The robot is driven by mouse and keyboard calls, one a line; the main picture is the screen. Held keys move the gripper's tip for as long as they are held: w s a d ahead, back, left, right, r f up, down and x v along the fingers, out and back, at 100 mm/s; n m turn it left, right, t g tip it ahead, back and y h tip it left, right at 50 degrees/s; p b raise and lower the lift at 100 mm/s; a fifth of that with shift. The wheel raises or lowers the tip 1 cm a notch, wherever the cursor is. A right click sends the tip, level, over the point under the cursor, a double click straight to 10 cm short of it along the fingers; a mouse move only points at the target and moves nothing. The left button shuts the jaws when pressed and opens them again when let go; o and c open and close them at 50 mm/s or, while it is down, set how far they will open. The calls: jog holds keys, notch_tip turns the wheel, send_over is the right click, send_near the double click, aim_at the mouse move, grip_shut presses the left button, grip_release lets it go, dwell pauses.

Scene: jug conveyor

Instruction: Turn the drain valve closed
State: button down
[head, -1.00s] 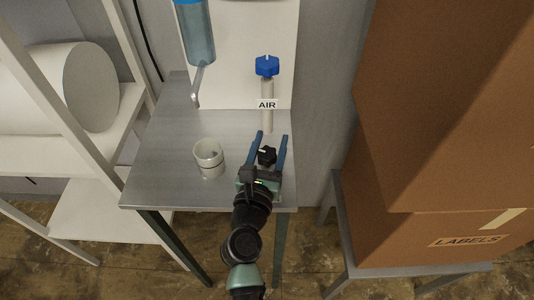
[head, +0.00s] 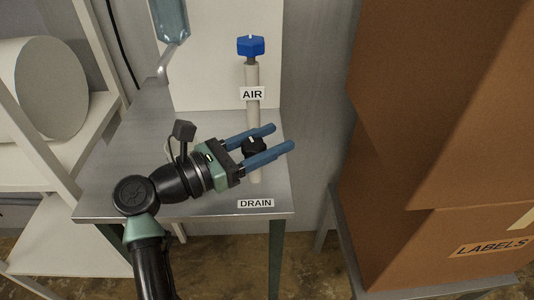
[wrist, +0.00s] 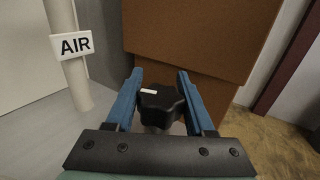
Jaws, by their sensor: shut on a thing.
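The drain valve is a black lobed knob (head: 254,146) on a short pale stem, above a DRAIN label (head: 255,203) on the table's front edge. My gripper (head: 282,137) reaches it from the left, with its two blue fingers on either side of the knob and their tips past it. The gripper is shut on the knob. In the wrist view the knob (wrist: 162,101) sits between the fingers, and a white mark on its top lies toward the left finger. The lower stem is partly hidden there.
A blue AIR valve knob (head: 250,46) stands on a taller pale pipe behind. A clear blue vessel with a spout (head: 171,22) hangs at the back left. Stacked brown boxes (head: 430,120) stand at right, and a white shelf (head: 95,130) at left.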

jog(key=shift+s+d+m+g+h+b, duration=0.1)
jog(key=shift+m+g+h+b, duration=0.25)
jog(key=shift+g+b, duration=0.3)
jog(key=shift+r, duration=0.1)
jog(key=shift+c, duration=1.3)
grip_release()
notch_tip(320, 180, up, 10)
